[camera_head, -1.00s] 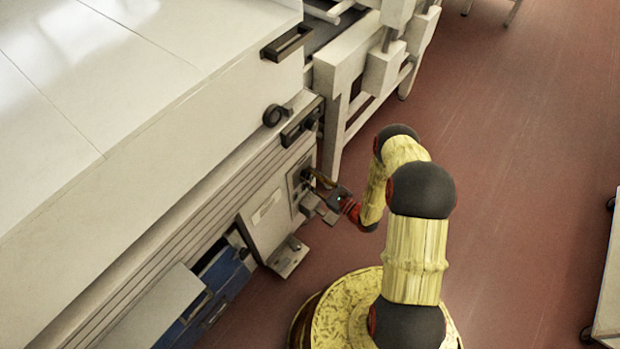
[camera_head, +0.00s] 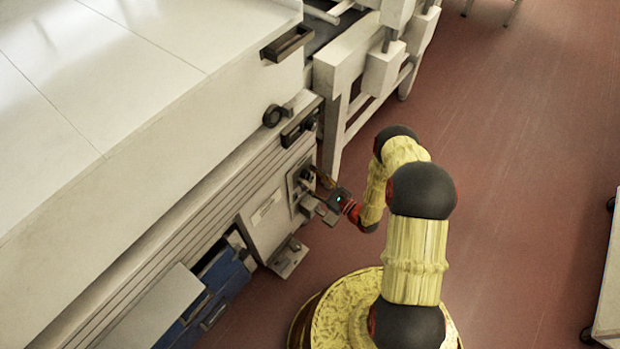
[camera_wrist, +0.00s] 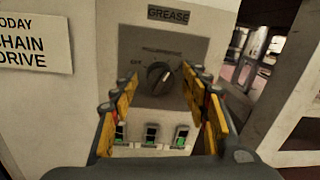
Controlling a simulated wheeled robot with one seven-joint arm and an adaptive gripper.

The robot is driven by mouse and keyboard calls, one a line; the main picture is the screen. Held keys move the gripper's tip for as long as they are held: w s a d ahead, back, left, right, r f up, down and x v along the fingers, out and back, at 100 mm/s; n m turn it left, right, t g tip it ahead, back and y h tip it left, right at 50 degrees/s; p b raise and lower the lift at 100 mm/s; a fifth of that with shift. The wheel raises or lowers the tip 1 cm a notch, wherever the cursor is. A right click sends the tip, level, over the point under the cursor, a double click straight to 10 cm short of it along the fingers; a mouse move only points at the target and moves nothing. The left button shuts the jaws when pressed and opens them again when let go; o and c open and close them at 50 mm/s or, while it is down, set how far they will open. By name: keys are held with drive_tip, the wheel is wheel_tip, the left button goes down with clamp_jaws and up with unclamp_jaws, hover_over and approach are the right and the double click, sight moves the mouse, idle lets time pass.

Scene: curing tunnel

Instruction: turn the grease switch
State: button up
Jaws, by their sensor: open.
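The grease switch (camera_wrist: 159,76) is a dark round knob with a light pointer line, on a grey plate under a "GREASE" label (camera_wrist: 168,14) in the wrist view. Its pointer leans up and to the right. My gripper (camera_wrist: 160,88) is open, with yellow fingers on the left and right of the knob in the picture. The knob shows between the fingertips; I cannot tell whether they touch it. In the head view my gripper (camera_head: 322,180) is at the machine's small control panel, and the switch is too small there to make out clearly.
Several green-lit rocker switches (camera_wrist: 151,134) sit below the knob. A "CHAIN DRIVE" sign (camera_wrist: 30,45) is at the left. In the head view a white machine frame (camera_head: 345,95) stands beyond the panel, and a blue drawer unit (camera_head: 222,285) is nearer. Red floor lies open to the right.

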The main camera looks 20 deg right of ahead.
drive_tip(key=v, duration=1.2)
idle(0.4)
